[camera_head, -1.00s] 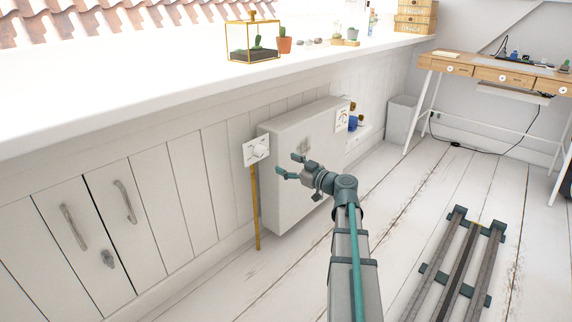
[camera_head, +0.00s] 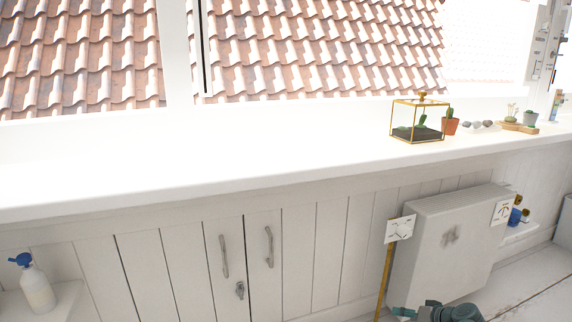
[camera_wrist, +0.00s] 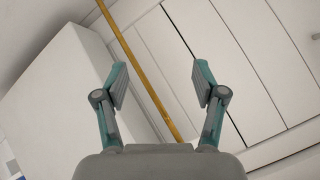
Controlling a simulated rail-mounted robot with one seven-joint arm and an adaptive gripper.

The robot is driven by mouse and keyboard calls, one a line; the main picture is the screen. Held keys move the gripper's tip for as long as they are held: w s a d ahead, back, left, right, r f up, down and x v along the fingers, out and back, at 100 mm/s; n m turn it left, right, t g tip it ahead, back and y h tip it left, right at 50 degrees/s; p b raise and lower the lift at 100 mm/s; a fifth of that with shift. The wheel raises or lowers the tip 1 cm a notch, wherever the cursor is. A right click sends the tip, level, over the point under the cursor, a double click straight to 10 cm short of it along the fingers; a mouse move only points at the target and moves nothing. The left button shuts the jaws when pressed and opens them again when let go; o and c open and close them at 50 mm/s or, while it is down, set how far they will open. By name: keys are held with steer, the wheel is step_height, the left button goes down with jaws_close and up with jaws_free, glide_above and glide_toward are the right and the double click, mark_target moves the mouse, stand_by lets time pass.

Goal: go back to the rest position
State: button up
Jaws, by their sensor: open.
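My gripper (camera_wrist: 160,88) is open and empty in the wrist view, its two teal-and-grey fingers spread apart. A thin yellow-brown pole (camera_wrist: 138,70) runs diagonally behind the gap between the fingers, and I see no contact with it. In the head view only part of my arm shows at the bottom edge, in front of the white box-like unit (camera_head: 448,250); the fingertips are mostly cut off there.
A white cupboard with two handled doors (camera_head: 228,290) is left of the pole (camera_head: 385,280). The long white sill (camera_head: 200,180) carries a glass terrarium (camera_head: 418,120) and a potted cactus (camera_head: 450,124). A pump bottle (camera_head: 37,290) stands at lower left. Bare floor (camera_head: 535,290) shows at lower right.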

steer(key=s+a+f+m+g+h+p, duration=0.1)
steer(key=s+a+f+g+p, duration=0.3)
steer(key=s+a+p, duration=0.45)
steer(key=s+a+f+m+g+h+p, duration=0.1)
steer(key=s+a+g+p, duration=0.45)
steer(key=s+p, duration=0.5)
steer(key=s+a+r+n+g+h+p, duration=0.1)
steer(key=s+a+r+g+p, duration=0.1)
steer(key=s+r+p, duration=0.2)
steer(key=s+a+r+n+g+h+p, duration=0.1)
steer(key=s+r+p, duration=0.3)
steer(key=s+p, duration=0.6)
steer(key=s+a+r+n+g+h+p, duration=0.1)
steer(key=s+a+r+g+p, duration=0.2)
steer(key=s+p, duration=0.4)
steer(key=s+a+r, duration=0.1)
steer(key=s, duration=0.3)
steer(key=shift+s+r+n, duration=0.2)
steer(key=shift+s+n, duration=0.05)
steer(key=shift+n, duration=0.15)
